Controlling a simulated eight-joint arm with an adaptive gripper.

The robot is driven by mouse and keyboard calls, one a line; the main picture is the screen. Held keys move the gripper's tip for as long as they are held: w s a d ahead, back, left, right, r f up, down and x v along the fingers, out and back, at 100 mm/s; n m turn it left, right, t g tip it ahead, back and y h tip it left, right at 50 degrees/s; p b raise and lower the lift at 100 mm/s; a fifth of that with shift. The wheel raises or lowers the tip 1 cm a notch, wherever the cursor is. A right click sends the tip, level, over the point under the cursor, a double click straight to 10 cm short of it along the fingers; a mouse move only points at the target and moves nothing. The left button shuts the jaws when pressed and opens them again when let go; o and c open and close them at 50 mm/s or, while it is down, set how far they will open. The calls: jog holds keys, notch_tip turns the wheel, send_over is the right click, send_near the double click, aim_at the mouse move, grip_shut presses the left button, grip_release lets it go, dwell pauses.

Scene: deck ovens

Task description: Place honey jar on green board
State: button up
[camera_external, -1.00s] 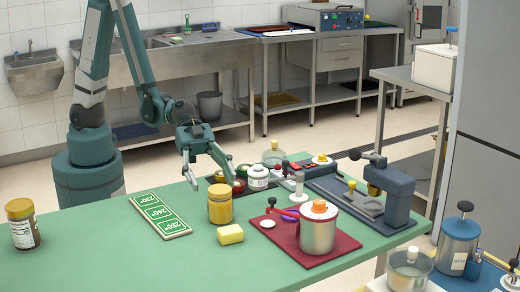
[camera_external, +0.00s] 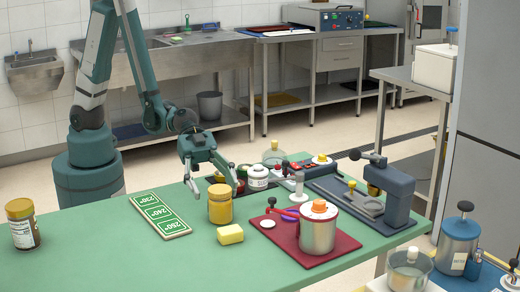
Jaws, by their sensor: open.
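The honey jar (camera_external: 220,208), a yellow-amber jar with a gold lid, stands upright on the green tabletop. The green board (camera_external: 160,214), a flat panel with white temperature numbers, lies to its left with nothing on it. My gripper (camera_external: 213,188) is open and empty. It hangs just behind and above the jar, its fingers spread to either side of the lid in the picture. I cannot tell whether a finger touches the jar.
A yellow block (camera_external: 230,234) lies in front of the jar. A red board (camera_external: 330,250) with a metal canister (camera_external: 318,232) is to the right. A white-lidded jar (camera_external: 258,178) stands behind. A dark jar (camera_external: 23,228) is at far left. The front-left tabletop is clear.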

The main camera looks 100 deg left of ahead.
aim_at(221, 200)
jog(key=shift+w+d+f, duration=0.1)
jog(key=shift+d, duration=0.05)
jog(key=shift+b+x, duration=0.8)
jog(key=shift+x, duration=1.8)
jog(key=shift+c, duration=0.7)
jog(key=c, duration=1.2)
jog(key=shift+c, duration=0.2)
jog(key=shift+r, duration=0.25)
jog(key=shift+r+p, duration=1.75)
jog(key=shift+r, duration=3.1)
